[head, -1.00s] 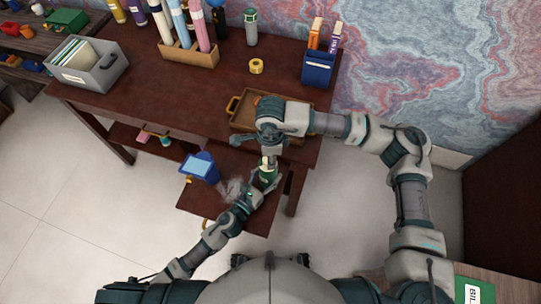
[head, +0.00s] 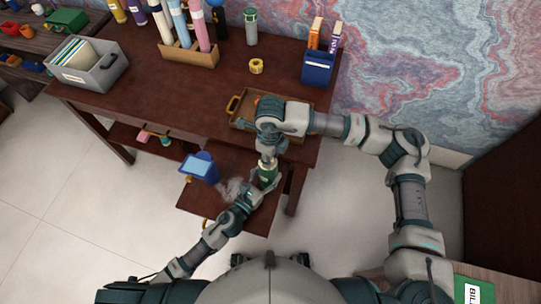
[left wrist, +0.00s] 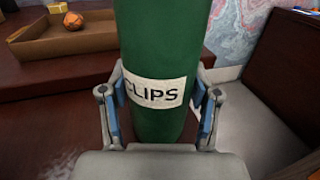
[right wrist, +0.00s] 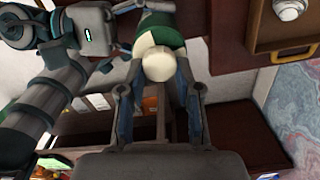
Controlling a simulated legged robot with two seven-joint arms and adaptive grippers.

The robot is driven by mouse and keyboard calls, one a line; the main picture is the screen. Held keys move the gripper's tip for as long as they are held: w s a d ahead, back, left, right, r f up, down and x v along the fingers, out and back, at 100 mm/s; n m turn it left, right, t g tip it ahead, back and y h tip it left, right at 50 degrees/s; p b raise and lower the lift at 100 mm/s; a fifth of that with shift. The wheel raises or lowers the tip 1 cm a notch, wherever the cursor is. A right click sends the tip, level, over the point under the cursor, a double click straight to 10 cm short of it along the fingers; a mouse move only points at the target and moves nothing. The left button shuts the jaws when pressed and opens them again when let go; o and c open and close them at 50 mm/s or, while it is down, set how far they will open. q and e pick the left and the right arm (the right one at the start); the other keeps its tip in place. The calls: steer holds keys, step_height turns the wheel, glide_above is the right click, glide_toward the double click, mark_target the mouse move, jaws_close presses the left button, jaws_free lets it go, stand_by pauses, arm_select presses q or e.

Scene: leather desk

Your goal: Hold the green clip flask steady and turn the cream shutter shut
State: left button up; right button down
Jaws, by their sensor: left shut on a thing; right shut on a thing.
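The green flask (left wrist: 158,45) stands between the fingers of my left gripper (left wrist: 158,112), which is shut on its body across a white label reading "CLIPS". It also shows small in the head view (head: 267,175). The cream shutter (right wrist: 157,66) is on the flask's top, between the fingers of my right gripper (right wrist: 157,95), which is shut on it from above. In the head view my right gripper (head: 267,160) hides much of the shutter. Whether the shutter is fully turned cannot be told.
A wooden tray (head: 240,122) with an orange thing lies at the desk's front edge, behind my right gripper. A blue device (head: 203,168) stands left of the flask on the lower surface. A yellow tape roll (head: 256,66) and a blue box (head: 318,70) stand farther back.

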arm_select(q)
steer(key=shift+s+f, duration=0.1)
steer(key=shift+s, duration=0.1)
arm_select(e)
steer(key=shift+w+m, duration=0.2)
steer(key=shift+m, duration=1)
steer(key=shift+f, duration=0.1)
arm_select(q)
steer(key=shift+f, duration=0.1)
arm_select(e)
steer(key=c, duration=0.8)
jaws_free()
arm_select(q)
steer(key=shift+w, duration=0.1)
arm_select(e)
steer(key=shift+r, duration=0.25)
step_height(320, 180, up, 12)
steer(key=shift+f, duration=0.25)
